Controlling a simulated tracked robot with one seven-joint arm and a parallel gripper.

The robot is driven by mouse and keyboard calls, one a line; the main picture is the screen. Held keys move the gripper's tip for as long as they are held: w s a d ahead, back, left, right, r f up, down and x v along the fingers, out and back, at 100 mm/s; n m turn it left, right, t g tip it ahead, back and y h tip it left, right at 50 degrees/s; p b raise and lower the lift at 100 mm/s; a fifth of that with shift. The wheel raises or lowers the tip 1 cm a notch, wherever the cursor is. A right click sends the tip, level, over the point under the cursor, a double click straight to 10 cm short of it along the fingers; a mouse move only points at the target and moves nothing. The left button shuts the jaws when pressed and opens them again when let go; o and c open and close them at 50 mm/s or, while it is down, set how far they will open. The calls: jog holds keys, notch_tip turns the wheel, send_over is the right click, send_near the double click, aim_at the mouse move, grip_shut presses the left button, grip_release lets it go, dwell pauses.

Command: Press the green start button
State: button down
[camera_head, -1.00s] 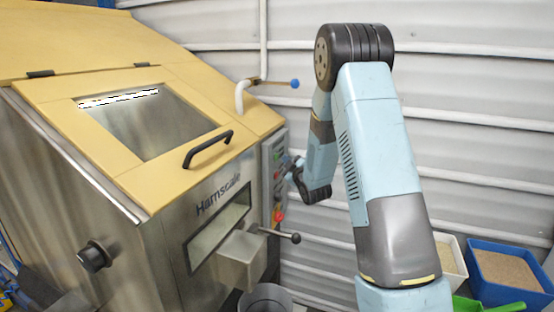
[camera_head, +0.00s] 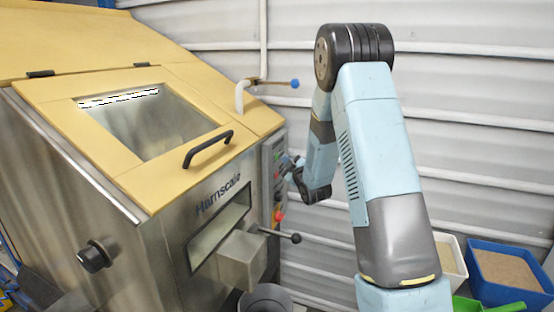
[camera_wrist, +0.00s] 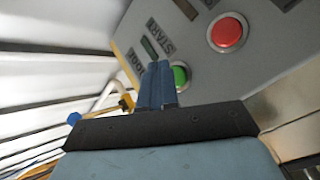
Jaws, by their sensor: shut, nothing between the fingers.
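The green start button (camera_wrist: 180,76) shows in the wrist view on a grey control panel (camera_wrist: 195,50), beside a label reading START. My gripper (camera_wrist: 158,70) is shut and empty, its blue fingers in front of the panel and partly covering the green button. I cannot tell whether the fingertips touch it. In the head view my gripper (camera_head: 288,160) is at the panel (camera_head: 272,160) on the right side of the hopper machine; the green button cannot be made out there.
A red button (camera_wrist: 229,33) is to the right of the green one in the wrist view. A blue-knobbed lever (camera_head: 294,84) and a black-knobbed lever (camera_head: 295,238) stick out from the machine. A bucket (camera_head: 266,298) stands below, and a blue bin (camera_head: 480,285) is at right.

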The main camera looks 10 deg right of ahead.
jog(key=shift+a, duration=0.15)
jog(key=shift+w+a, duration=0.2)
jog(key=shift+a, duration=0.05)
